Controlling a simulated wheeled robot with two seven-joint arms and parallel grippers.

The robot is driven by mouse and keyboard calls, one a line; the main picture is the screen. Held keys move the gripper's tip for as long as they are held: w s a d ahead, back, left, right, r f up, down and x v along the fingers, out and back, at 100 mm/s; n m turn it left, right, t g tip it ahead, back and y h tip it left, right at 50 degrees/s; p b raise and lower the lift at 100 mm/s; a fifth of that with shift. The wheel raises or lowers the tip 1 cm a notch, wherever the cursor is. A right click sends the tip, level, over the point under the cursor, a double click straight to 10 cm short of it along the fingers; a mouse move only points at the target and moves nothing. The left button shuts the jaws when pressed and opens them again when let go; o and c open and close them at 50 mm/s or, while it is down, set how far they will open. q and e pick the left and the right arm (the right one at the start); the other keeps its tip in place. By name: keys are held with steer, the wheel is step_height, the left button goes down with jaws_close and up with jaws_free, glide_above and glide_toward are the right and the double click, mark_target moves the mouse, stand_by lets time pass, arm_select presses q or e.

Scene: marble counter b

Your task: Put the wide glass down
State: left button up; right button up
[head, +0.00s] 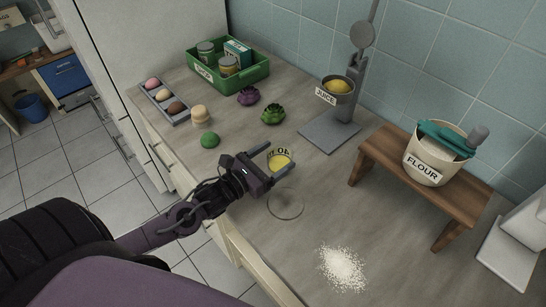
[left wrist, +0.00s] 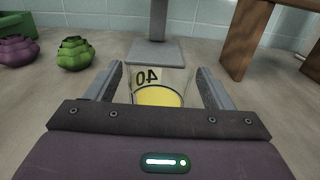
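The wide glass (head: 281,161) is clear, carries dark lettering and holds yellow juice. My left gripper (head: 272,162) has its fingers on either side of it, seemingly shut on it. In the left wrist view the glass (left wrist: 160,88) shows upright between the two fingers (left wrist: 162,88), with a "40" mark seen reversed and its lower part hidden by the gripper body. I cannot tell how far its base is above the counter. A faint round outline (head: 286,205) lies on the counter just in front of the gripper. My right gripper is not in view.
A grey juice press (head: 330,130) and a wooden stand (head: 430,185) with a flour tub (head: 432,165) stand behind. White powder (head: 342,268) lies in front. Green (head: 273,115) and purple (head: 248,96) items, a green ball (head: 210,140) and a green crate (head: 262,75) are at the back left.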

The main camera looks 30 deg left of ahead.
arm_select(q)
steer(key=shift+o, duration=0.6)
steer(key=shift+r, duration=0.1)
steer(key=shift+r, duration=0.2)
steer(key=v, duration=0.5)
steer(key=b+v, duration=0.1)
steer(key=v, duration=0.5)
steer(key=shift+f, duration=0.2)
steer(key=shift+s+a+r, duration=0.1)
steer(key=shift+s+a, duration=0.1)
steer(key=shift+s, duration=0.3)
